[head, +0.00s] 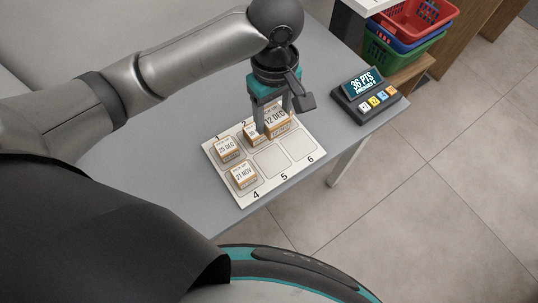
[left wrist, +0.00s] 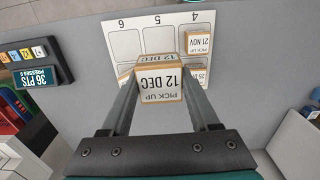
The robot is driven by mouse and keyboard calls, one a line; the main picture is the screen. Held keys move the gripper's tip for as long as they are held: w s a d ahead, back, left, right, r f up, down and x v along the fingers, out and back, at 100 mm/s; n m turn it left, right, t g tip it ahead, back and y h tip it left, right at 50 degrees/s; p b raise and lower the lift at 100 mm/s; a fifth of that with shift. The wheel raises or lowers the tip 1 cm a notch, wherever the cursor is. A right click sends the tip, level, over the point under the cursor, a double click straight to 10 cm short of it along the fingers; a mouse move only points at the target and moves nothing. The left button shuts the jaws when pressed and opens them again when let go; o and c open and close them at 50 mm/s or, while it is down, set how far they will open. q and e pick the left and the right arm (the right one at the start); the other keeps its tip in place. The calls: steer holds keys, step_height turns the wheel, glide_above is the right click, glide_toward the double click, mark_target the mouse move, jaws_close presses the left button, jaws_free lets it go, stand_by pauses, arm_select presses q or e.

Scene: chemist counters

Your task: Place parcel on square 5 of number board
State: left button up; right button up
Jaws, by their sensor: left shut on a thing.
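My left gripper (head: 272,103) is shut on the white and tan parcel marked 12 DEC (head: 279,121). In the head view, square 5 (head: 270,163) is bare, in the front row between squares 4 and 6. Whether the parcel touches the board I cannot tell. My right gripper is not in view.
The 21 NOV parcel (head: 243,177) sits on square 4, beside square 5. The 25 DEC parcel (head: 227,149) is on square 1. A points display with keys (head: 367,97) stands right of the board. Square 6 (head: 299,145) is bare.

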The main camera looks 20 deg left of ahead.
arm_select(q)
steer(key=b, duration=0.3)
glide_above(272, 160)
step_height(272, 160, down, 12)
steer(key=shift+r, duration=0.1)
steer(key=shift+f, duration=0.5)
step_height(272, 160, down, 4)
steer(key=shift+r+b, duration=0.1)
steer(key=shift+b, duration=0.6)
steer(key=o, duration=1.4)
steer(key=shift+o, duration=0.2)
step_height(272, 160, up, 12)
steer(key=p, duration=0.3)
steer(key=shift+r+p, duration=0.1)
steer(key=shift+p, duration=0.3)
